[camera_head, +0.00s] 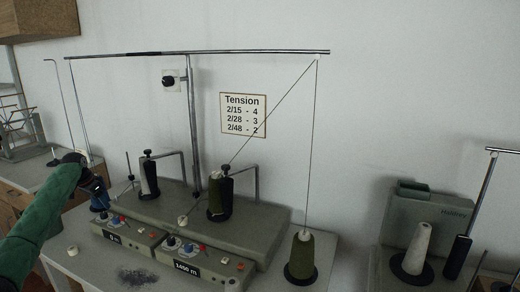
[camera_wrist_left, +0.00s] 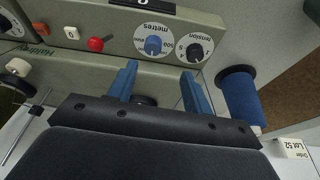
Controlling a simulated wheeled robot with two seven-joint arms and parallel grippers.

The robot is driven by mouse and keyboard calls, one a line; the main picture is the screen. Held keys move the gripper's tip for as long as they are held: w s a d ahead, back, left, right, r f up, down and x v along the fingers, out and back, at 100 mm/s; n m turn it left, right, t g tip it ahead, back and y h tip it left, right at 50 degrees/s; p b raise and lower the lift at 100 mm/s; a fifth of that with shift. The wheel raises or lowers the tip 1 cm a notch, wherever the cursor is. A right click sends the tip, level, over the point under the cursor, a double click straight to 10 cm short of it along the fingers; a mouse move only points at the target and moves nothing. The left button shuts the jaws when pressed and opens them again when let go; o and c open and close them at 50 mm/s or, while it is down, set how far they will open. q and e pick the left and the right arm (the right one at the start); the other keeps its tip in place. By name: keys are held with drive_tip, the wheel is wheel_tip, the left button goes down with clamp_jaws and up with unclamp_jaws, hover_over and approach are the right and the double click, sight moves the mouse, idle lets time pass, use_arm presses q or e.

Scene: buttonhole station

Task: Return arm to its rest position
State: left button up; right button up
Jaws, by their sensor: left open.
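My left arm, in a green sleeve, reaches in from the left in the head view. Its dark left gripper (camera_head: 93,180) is over the left end of the winding machine (camera_head: 250,232). In the left wrist view the two blue fingers of the left gripper (camera_wrist_left: 158,72) stand apart with nothing held between them. They are in front of the machine's control panel (camera_wrist_left: 115,40), near its blue and black dials. Whether they touch the panel I cannot tell. My right gripper is in neither view.
A blue yarn cone (camera_wrist_left: 240,98) stands close beside the fingers. Olive cones (camera_head: 216,195) (camera_head: 304,255) and a white cone (camera_head: 149,177) stand at the machine. A thread runs from the overhead bar (camera_head: 250,52). Another machine (camera_head: 430,215) stands at the right.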

use_arm(q)
drive_tip(key=d+r+n+t+y, duration=0.1)
drive_tip(key=d+r+t+y, duration=0.2)
drive_tip(key=d+r, duration=1.1)
drive_tip(key=s+d+f+t, duration=0.1)
drive_tip(key=s+d+f, duration=0.1)
drive_tip(key=s+d, duration=0.55)
drive_tip(key=s+d+f+t, duration=0.2)
drive_tip(key=s+d+f, duration=0.15)
drive_tip(key=d, duration=0.65)
drive_tip(key=s+d+f+g+h, duration=0.1)
drive_tip(key=s+d+f, duration=0.45)
drive_tip(key=s, duration=0.55)
drive_tip(key=s+d+f+n, duration=0.1)
drive_tip(key=s+d+f, duration=0.3)
drive_tip(key=s+f, duration=0.45)
drive_tip(key=s+d+f+g+h, duration=0.1)
drive_tip(key=s+d+f, duration=0.35)
drive_tip(key=s, duration=0.75)
drive_tip(key=s+d+f+g, duration=0.1)
drive_tip(key=s+f+g, duration=0.1)
drive_tip(key=s+f, duration=0.6)
drive_tip(key=s+d+f+n+g, duration=0.1)
drive_tip(key=s+f, duration=0.7)
drive_tip(key=s, duration=0.8)
drive_tip(key=d+g, duration=0.1)
drive_tip(key=g, duration=0.1)
drive_tip(key=shift+s+f+g+h, duration=0.2)
drive_tip(key=shift+f+g+h, duration=0.1)
drive_tip(key=shift+f, duration=0.05)
